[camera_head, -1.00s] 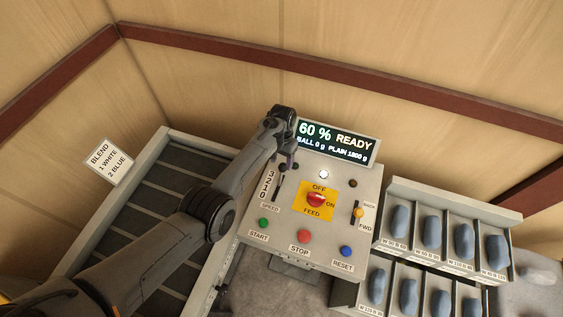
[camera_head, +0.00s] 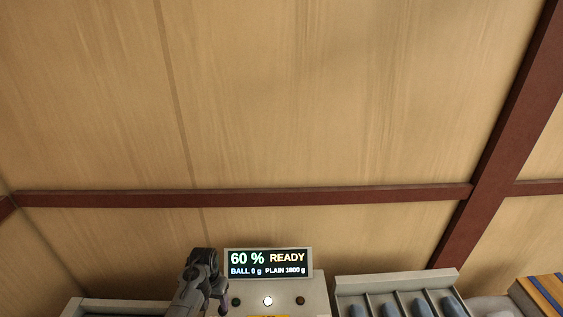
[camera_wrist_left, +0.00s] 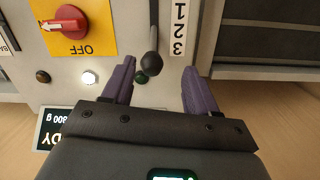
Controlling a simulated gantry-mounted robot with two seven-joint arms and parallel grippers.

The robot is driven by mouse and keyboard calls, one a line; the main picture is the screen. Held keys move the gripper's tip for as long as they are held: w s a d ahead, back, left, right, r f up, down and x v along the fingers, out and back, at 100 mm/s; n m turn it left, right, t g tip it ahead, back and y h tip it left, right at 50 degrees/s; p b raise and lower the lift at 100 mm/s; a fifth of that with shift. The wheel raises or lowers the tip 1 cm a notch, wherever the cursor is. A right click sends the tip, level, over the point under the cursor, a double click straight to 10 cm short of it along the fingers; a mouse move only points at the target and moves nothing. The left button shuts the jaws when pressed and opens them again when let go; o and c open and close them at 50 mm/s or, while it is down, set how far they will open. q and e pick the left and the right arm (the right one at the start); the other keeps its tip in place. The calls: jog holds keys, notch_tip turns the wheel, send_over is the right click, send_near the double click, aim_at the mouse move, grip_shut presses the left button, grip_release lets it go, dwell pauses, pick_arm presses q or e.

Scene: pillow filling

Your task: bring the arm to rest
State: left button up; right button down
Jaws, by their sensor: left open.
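My left gripper (camera_head: 221,304) is at the lower edge of the head view, just left of the display (camera_head: 268,263). The display reads 60 % READY, BALL 0 g, PLAIN 1800 g. In the left wrist view, the purple fingers of my left gripper (camera_wrist_left: 159,68) are spread apart. The black speed lever knob (camera_wrist_left: 151,64) shows between them, beside the 3-2-1 scale (camera_wrist_left: 179,28), with a gap to each finger. Whether the fingers reach down around it I cannot tell. My right gripper is out of view.
The control panel carries a red feed knob (camera_wrist_left: 65,21) on a yellow plate and a lit white lamp (camera_wrist_left: 89,79). A divided tray with blue-grey items (camera_head: 395,280) stands right of the panel. A wooden wall (camera_head: 300,100) with a dark red rail (camera_head: 330,197) rises behind.

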pick_arm(q)
jog(key=s+a+f+t+y, duration=0.1)
jog(key=s+f, duration=0.1)
jog(key=s, duration=0.6)
jog(key=s+f+t, duration=0.1)
jog(key=s+f, duration=0.1)
jog(key=s, duration=0.7)
jog(key=s+d+r+t, duration=0.1)
jog(key=s+d+r, duration=0.1)
jog(key=s+r, duration=0.3)
jog(key=s+d+r+m+t, duration=0.1)
jog(key=s+r, duration=0.5)
jog(key=s, duration=0.7)
jog(key=shift+s+d+t+h, duration=0.2)
jog(key=shift+d+t+h, duration=0.2)
jog(key=shift+d, duration=0.1)
jog(key=shift+r, duration=0.1)
